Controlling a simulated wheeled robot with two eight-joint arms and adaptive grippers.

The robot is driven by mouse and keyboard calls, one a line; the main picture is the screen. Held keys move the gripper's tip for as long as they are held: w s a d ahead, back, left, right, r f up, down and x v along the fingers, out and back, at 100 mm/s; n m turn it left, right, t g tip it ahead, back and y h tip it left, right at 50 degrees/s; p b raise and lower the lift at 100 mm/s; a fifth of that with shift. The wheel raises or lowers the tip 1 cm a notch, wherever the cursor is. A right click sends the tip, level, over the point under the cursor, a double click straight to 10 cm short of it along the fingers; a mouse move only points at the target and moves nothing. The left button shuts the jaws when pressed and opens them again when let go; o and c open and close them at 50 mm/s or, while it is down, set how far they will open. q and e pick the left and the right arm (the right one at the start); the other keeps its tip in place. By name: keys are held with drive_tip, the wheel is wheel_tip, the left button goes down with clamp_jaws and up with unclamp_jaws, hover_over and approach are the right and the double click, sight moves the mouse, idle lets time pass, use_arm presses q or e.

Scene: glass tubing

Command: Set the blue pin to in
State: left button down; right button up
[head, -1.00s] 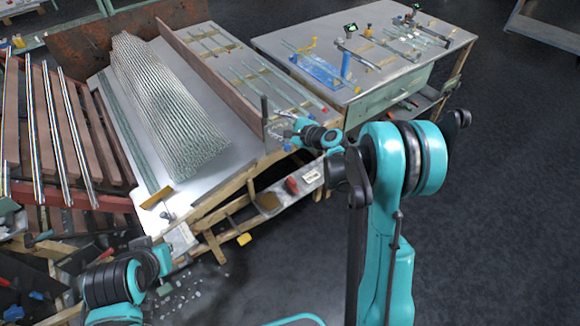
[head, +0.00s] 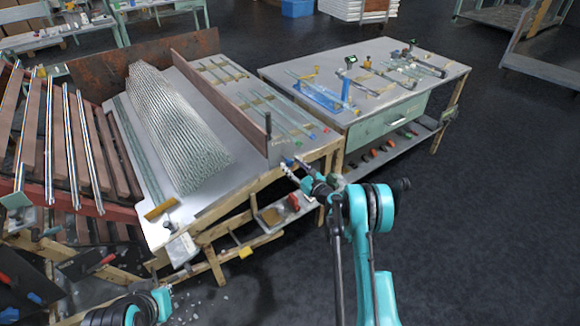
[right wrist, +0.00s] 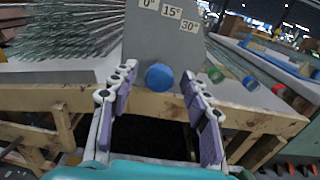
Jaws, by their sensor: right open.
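The blue pin (right wrist: 159,77) shows as a round blue knob end-on at the lower edge of a grey plate (right wrist: 165,40) marked 0°, 15° and 30°. My right gripper (right wrist: 160,88) is open, its purple-padded fingers to either side of the knob in the right wrist view. The fingers appear apart from the knob; the exact gap in depth cannot be told. In the head view my right gripper (head: 294,172) is at the bench's front right corner. How far the pin stands out cannot be told. Of my left arm only links show, at the lower left.
A wooden bench frame (right wrist: 60,100) runs below the plate. Glass tubes (head: 165,120) are stacked on the bench. A second table (head: 390,100) stands to the right. Open floor lies in front.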

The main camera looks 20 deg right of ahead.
sight(287, 159)
drive_tip(key=shift+x, duration=0.95)
clamp_jaws()
drive_tip(key=shift+x, duration=1.15)
drive_tip(key=shift+r, duration=0.1)
drive_tip(key=shift+c, duration=0.6)
unclamp_jaws()
drive_tip(key=shift+w, duration=0.1)
drive_tip(key=shift+o, duration=0.6)
drive_tip(key=shift+w+a, duration=0.1)
